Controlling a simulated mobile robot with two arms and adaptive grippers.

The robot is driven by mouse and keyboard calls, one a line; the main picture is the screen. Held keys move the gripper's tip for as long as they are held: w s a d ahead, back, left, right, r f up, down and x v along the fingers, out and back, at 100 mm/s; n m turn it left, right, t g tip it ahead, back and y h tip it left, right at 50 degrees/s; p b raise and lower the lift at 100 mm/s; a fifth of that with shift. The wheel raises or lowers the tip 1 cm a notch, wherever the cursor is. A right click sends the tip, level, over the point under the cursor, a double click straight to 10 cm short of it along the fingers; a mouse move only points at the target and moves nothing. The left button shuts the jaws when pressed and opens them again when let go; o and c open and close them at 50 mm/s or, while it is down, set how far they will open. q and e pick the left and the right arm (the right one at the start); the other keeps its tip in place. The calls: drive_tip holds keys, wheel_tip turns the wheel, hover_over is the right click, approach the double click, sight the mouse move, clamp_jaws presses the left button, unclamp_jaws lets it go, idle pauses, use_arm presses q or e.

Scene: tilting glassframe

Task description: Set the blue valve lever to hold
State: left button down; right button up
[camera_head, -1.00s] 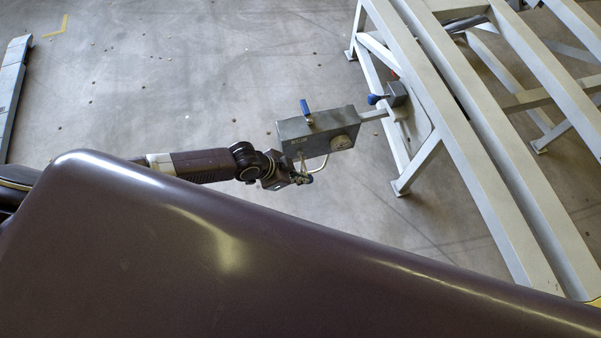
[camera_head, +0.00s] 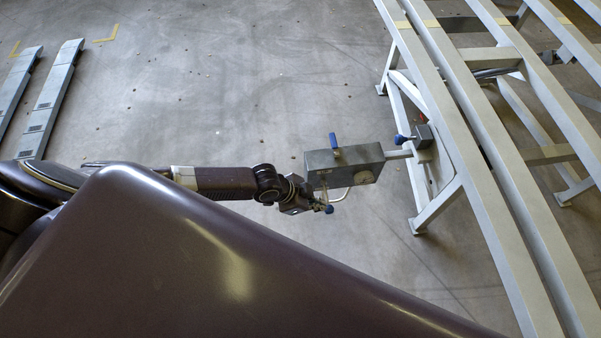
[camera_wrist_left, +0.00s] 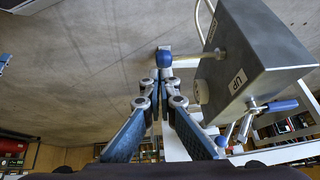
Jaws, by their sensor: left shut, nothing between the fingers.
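A grey valve box (camera_head: 345,165) is mounted on a bar at the left side of the pale frame. A blue lever handle (camera_head: 334,141) stands up from its far edge. A blue handle also shows on the box in the left wrist view (camera_wrist_left: 283,105), near a label reading UP. A blue ball knob (camera_wrist_left: 165,57) on a metal rod from the box lies just beyond my left fingertips (camera_wrist_left: 162,85); it also shows in the head view (camera_head: 328,209). My left gripper (camera_head: 317,206) is shut and empty, close to this knob; contact cannot be told. My right gripper is out of view.
Grey rails (camera_head: 45,100) lie on the floor at far left. The floor between is clear.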

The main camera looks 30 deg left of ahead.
use_arm(q)
drive_tip(key=s+v, duration=0.1)
drive_tip(key=v, duration=1)
drive_tip(key=shift+s+d, duration=0.25)
drive_tip(key=shift+d, duration=0.05)
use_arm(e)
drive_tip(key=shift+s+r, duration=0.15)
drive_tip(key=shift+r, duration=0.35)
use_arm(q)
drive_tip(key=shift+f, duration=0.15)
